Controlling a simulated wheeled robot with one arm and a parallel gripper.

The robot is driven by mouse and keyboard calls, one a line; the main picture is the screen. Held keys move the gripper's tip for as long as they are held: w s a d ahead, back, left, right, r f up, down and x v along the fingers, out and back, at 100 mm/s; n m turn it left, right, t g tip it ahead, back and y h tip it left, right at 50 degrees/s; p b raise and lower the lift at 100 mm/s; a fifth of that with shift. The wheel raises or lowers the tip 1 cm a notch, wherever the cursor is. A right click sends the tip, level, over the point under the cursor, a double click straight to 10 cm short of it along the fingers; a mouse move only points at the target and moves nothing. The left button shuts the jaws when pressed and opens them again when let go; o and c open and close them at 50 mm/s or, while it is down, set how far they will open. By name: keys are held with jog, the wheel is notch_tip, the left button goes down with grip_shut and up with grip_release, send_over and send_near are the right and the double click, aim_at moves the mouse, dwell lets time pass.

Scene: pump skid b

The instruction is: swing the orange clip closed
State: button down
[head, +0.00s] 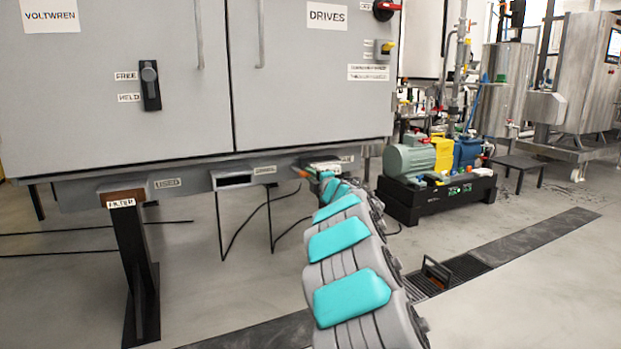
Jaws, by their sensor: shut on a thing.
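The orange clip (303,174) shows as a small orange piece at the left end of the third slot unit (326,165), under the right cabinet door. My arm reaches up from the lower right to this slot. My gripper (325,176) is at the far end of the arm, small and mostly hidden by my own links. It is at the clip, just right of its visible orange part, and is shut on it. The fingertips and the exact contact cannot be made out. The clip's angle is too small to tell.
The grey cabinet (180,80) overhangs the slots. A labelled middle slot (234,180) and a filter post (136,255) stand left. Black cables hang below. A pump skid (440,190) stands right, and a dark handled object (435,273) lies on the floor grating.

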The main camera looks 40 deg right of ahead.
jog(key=shift+a, duration=0.1)
jog(key=c, duration=0.8)
grip_release()
jog(key=shift+c, duration=0.2)
jog(key=v, duration=0.7)
jog(key=shift+s, duration=0.35)
